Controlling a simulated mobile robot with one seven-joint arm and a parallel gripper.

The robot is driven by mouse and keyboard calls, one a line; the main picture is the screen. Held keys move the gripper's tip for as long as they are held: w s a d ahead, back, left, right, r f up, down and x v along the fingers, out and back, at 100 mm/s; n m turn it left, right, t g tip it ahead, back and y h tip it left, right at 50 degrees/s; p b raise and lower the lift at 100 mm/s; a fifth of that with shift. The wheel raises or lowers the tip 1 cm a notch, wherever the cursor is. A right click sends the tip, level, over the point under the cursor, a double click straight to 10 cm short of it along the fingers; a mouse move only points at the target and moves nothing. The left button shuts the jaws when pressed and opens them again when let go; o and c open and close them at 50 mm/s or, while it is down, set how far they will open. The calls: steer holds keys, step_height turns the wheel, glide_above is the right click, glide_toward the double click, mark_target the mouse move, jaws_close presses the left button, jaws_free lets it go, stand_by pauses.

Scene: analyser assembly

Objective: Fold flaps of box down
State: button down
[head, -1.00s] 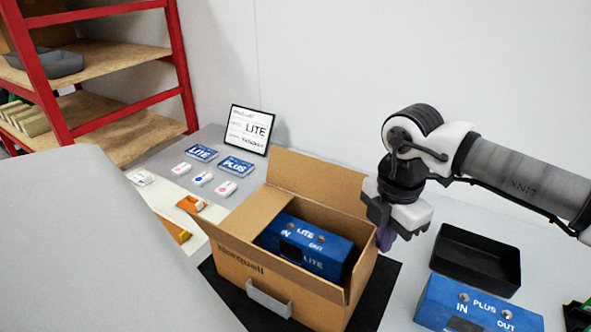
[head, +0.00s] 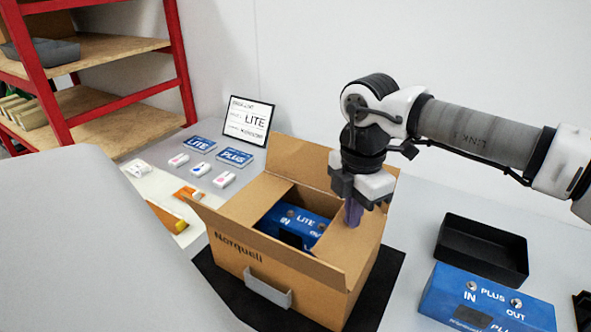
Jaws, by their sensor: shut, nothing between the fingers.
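An open brown cardboard box (head: 250,268) marked Norquell stands on a black mat (head: 385,285). A blue LITE analyser (head: 295,225) lies inside it, partly covered. The left short flap (head: 250,198) lies inward over the box's left end. The right short flap (head: 362,240) now lies inward over the right end and hides part of the analyser. The back long flap (head: 300,172) stands up. The front long flap (head: 265,248) leans outward at the near edge. My gripper (head: 353,213) is shut and empty, pointing down with its purple fingertips at the right flap; contact cannot be told.
A black tray (head: 482,250) and a blue PLUS analyser (head: 485,298) stand right of the box. A LITE sign (head: 249,121), label cards (head: 235,157) and small white parts (head: 200,169) lie behind and left. A red-framed shelf (head: 95,85) is at back left.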

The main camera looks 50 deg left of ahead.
mark_target(338, 215)
steer(key=shift+s+a+f+b, duration=0.25)
steer(key=shift+a+f+b, duration=0.65)
steer(key=shift+f, duration=0.1)
steer(key=shift+s+a+f+b, duration=0.15)
steer(key=shift+a+f+b, duration=0.1)
steer(key=shift+f+b, duration=0.4)
steer(key=shift+a+f, duration=0.2)
steer(key=shift+a, duration=0.05)
steer(key=shift+f+b, duration=0.25)
steer(key=shift+b, duration=0.25)
steer(key=shift+r, duration=0.1)
steer(key=shift+r+p, duration=2.2)
steer(key=shift+r, duration=1.5)
